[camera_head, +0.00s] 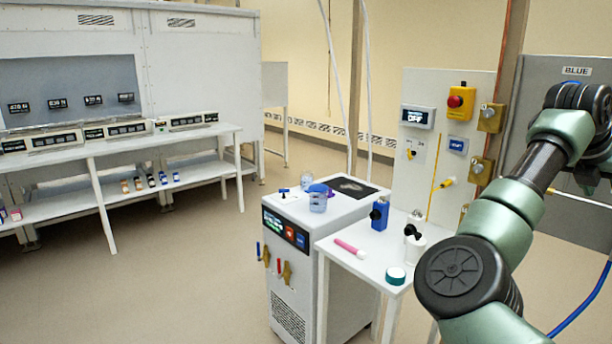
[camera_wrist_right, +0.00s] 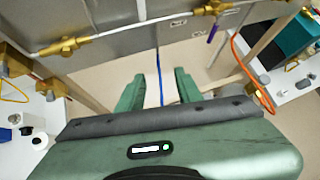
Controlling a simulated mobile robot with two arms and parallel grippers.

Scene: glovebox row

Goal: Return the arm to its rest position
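My right arm (camera_head: 510,220) comes in at the right of the head view, bent, with its upper part raised in front of the grey panel marked BLUE (camera_head: 575,110). A thin blue hose (camera_wrist_right: 160,80) shows in the gap, apparently behind the fingers. My left arm and left gripper are in neither view.
Brass valves (camera_wrist_right: 66,45) and piping line the grey panel near the right gripper. Open floor (camera_head: 170,280) lies at left.

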